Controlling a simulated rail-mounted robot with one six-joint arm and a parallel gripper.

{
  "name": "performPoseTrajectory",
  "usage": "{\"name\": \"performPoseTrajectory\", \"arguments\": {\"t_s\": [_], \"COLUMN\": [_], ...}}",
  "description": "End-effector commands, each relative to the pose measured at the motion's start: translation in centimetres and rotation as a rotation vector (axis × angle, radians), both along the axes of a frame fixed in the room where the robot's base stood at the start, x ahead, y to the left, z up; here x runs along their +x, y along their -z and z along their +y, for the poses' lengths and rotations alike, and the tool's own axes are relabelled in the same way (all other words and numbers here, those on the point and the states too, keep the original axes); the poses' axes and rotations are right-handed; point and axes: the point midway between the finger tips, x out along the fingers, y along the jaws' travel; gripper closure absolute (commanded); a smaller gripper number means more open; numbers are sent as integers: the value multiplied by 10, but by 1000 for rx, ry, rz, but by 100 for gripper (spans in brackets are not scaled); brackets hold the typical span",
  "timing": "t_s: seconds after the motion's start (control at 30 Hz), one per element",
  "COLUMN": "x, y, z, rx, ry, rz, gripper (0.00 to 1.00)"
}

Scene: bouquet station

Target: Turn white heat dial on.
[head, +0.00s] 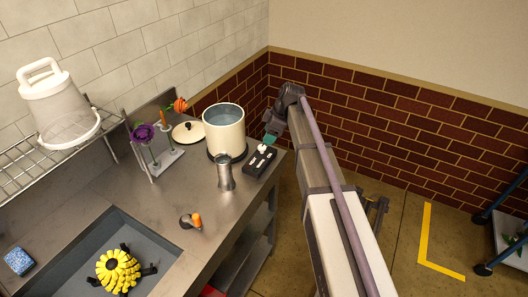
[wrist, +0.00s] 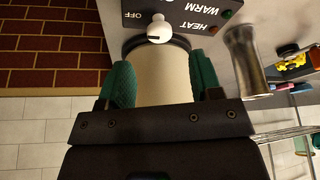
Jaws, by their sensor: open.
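The white heat dial (wrist: 158,28) sits on a black control panel (wrist: 185,17) marked OFF, WARM and HEAT. The dial has a small dark mark, but I cannot tell which label it points to. In the head view the dial (head: 263,149) is on the panel (head: 257,165), near the counter's right edge. My gripper (wrist: 164,72) is open, its two green fingers apart and empty. The dial appears beyond the fingertips, between them in the picture, with no visible contact. In the head view my gripper (head: 270,139) is just above and behind the dial.
A cream pot (head: 224,130) with water stands close behind the panel. A metal cup (head: 225,174) stands left of the panel. A lid (head: 188,132), a flower holder (head: 163,163) and a small orange-tipped tool (head: 191,220) are farther left. The sink (head: 75,255) is at the front left.

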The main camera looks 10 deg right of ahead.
Motion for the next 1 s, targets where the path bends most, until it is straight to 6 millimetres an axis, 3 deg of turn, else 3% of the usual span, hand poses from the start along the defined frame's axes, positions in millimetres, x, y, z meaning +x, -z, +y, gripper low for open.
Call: {"name": "performPoseTrajectory", "arguments": {"t_s": [0.03,0.2,0.53,1.0], "x": [2,6,7,7], "y": [26,55,56,56], "z": [5,18,22,22], "rx": [0,-1,-1,-1], "ry": [-1,0,1,1], "rz": [1,1,1,1], "gripper": [41,41,41,86]}}
